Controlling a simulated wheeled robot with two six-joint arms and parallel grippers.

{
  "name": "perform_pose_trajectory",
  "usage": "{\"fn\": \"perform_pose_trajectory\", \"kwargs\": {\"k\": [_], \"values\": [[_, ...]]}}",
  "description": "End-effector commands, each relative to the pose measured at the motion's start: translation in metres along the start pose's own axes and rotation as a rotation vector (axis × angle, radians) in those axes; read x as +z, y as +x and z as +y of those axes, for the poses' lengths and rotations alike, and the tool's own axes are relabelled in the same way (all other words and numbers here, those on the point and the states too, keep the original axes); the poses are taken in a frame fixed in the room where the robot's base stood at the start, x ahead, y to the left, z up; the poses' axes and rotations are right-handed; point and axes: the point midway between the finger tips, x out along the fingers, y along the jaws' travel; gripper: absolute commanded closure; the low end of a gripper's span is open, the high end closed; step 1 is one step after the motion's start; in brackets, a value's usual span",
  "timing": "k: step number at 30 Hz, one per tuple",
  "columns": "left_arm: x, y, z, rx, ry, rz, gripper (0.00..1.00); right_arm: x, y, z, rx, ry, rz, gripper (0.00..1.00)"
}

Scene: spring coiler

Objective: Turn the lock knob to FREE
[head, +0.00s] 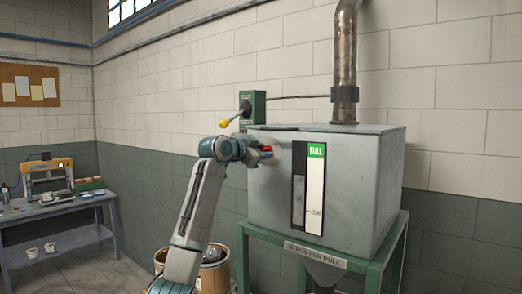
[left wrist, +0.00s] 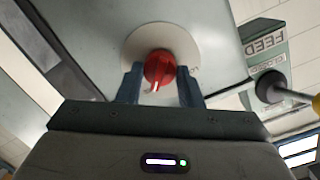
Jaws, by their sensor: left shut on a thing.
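The red lock knob (left wrist: 158,68) sits on a round pale plate (left wrist: 190,45) on the side of a grey metal box. A white mark shows on the knob's lower edge in the left wrist view. My left gripper (left wrist: 160,85) is shut on the knob, one finger at each side. In the head view the left gripper (head: 262,153) reaches the box's left side, and a bit of red knob (head: 267,149) shows there. The lettering on the plate is too small to read. My right gripper is not in view.
The grey box (head: 270,195) stands on a green frame (head: 392,250). A green FEED lever box (head: 252,106) with a yellow-tipped lever (head: 224,123) is on the wall just behind. A barrel (head: 215,270) stands below my left arm. A blue bench (head: 60,208) is far left.

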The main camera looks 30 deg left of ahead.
Motion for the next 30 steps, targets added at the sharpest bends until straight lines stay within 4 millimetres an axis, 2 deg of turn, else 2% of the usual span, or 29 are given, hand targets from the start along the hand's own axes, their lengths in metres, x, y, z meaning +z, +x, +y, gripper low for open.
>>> {"fn": "perform_pose_trajectory", "kwargs": {"k": [14,15,18,26,30], "values": [[0.0001,0.0000,0.0003,-0.001,0.015,-0.001,0.90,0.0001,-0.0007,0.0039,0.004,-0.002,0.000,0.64],[0.0001,0.0000,0.0003,-0.001,0.015,-0.001,0.63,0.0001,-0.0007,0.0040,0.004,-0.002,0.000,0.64],[0.0001,0.0000,0.0003,-0.001,0.014,-0.001,0.45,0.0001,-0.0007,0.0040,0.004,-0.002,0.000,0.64],[0.0002,-0.0003,0.0003,-0.001,0.014,-0.001,0.45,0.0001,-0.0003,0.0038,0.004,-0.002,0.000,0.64],[0.0019,-0.0095,0.0010,-0.003,0.015,0.001,0.45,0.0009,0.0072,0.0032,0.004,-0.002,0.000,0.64]]}}
